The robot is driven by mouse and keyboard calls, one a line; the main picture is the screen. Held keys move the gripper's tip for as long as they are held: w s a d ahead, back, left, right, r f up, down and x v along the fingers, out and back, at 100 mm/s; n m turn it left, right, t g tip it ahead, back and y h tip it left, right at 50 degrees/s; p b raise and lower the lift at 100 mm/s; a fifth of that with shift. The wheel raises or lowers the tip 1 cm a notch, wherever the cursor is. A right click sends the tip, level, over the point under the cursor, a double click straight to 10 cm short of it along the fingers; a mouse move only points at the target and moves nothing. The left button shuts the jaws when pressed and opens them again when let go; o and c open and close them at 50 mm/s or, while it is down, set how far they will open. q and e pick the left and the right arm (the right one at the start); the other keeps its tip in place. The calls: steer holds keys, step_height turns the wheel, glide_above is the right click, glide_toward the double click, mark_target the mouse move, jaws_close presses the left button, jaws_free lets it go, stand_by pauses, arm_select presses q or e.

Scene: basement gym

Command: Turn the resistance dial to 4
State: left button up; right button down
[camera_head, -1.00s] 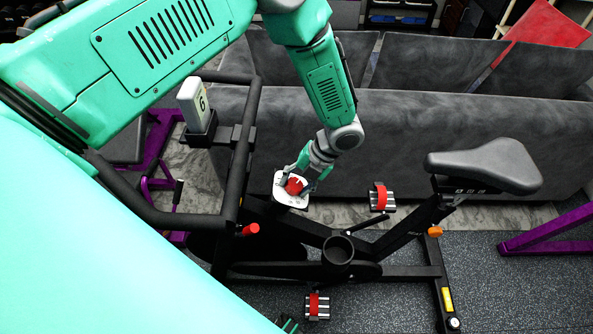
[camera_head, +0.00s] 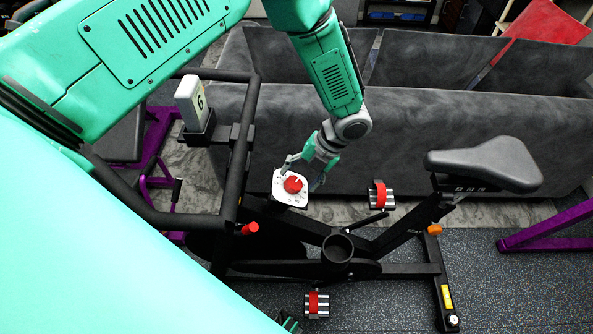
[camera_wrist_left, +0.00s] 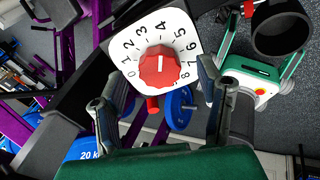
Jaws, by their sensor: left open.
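The resistance dial is a red knob (camera_head: 293,184) on a white plate (camera_head: 280,193) on the exercise bike's frame. The left wrist view shows the knob (camera_wrist_left: 158,70) close up, with a scale from 0 to 8 around it. The knob's white mark points up the picture, at the 4. My left gripper (camera_head: 304,172) is open just behind and above the dial, clear of the knob. In the left wrist view its fingers (camera_wrist_left: 164,92) are spread on either side below the knob.
A display (camera_head: 190,103) on the handlebar (camera_head: 243,150) shows a character like a 6. The bike's saddle (camera_head: 485,165) and cup holder (camera_head: 337,249) stand to the right. A grey sofa (camera_head: 440,140) lies behind the bike. A red brake knob (camera_head: 250,229) is below left of the dial.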

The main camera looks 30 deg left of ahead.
arm_select(q)
steer(key=v, duration=0.9)
steer(key=shift+w+r, duration=0.2)
